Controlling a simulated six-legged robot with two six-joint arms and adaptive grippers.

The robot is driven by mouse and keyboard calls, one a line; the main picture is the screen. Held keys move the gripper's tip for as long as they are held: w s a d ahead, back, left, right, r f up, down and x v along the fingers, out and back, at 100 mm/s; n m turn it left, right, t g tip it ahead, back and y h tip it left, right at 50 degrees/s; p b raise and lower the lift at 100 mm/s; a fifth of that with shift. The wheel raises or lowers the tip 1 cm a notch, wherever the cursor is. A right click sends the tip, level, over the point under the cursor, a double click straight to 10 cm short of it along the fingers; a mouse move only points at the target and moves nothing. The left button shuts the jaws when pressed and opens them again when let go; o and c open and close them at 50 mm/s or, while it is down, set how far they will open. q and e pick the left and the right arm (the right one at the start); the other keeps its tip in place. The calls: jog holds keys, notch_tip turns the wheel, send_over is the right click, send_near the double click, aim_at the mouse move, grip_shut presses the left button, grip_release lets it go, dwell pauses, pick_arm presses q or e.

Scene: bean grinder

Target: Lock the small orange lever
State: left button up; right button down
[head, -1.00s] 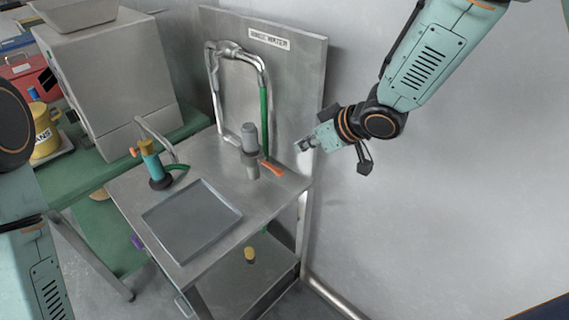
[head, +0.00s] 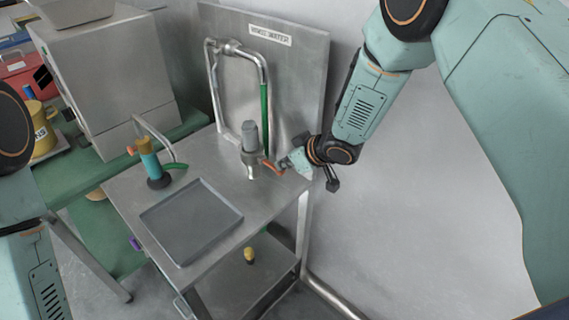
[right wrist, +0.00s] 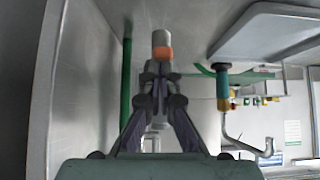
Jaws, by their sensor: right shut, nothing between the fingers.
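The small orange lever (head: 271,167) is at the foot of the upright grey cylinder fitting (head: 250,138), near the right edge of the metal table. My right gripper (head: 283,164) is shut and empty, with its tips right at the lever's outer end. In the right wrist view an orange part (right wrist: 162,53) shows just beyond the shut fingertips (right wrist: 158,72), with a grey cylinder behind it. I cannot tell whether the tips touch the lever. My left arm shows at the left edge, but its gripper is out of view.
The metal table has a shallow grey tray (head: 190,252) at the front. A teal tap (head: 151,163) with a curved spout stands at its left. A bent pipe with a green hose (head: 264,118) rises behind the fitting. A grey wall (head: 420,220) lies to the right.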

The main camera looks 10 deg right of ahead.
aim_at(279, 192)
jog(key=f+t+b, duration=0.1)
jog(key=b, duration=0.1)
jog(key=f+t+y+b, duration=0.1)
jog(key=b, duration=0.1)
jog(key=s+f+t+b, duration=0.1)
jog(key=b, duration=0.2)
jog(key=shift+s+d+y, duration=0.1)
jog(key=shift+d+y, duration=0.2)
jog(key=shift+y, duration=0.1)
jog(key=f+t+y+b, duration=0.1)
jog(key=t+b, duration=0.1)
jog(key=b, duration=0.2)
jog(key=f+t+y+b, duration=0.1)
jog(key=f+b, duration=0.1)
jog(key=b, duration=0.2)
jog(key=w+f+t+y+b, duration=0.1)
jog(key=f+t+y+b, duration=0.1)
jog(key=b, duration=0.1)
jog(key=shift+a+f+t+b, duration=0.15)
jog(key=shift+a+t+b, duration=0.15)
jog(key=shift+b, duration=0.1)
jog(key=shift+w+b, duration=0.1)
jog(key=shift+b, duration=0.25)
jog(key=shift+w+a+f+b, duration=0.25)
jog(key=shift+f+b, duration=0.15)
jog(key=shift+b, duration=0.1)
jog(key=shift+w+a+f+b, duration=0.3)
jog(key=shift+w+f+b, duration=0.05)
jog(key=shift+w+f, duration=0.15)
jog(key=shift+f, duration=0.1)
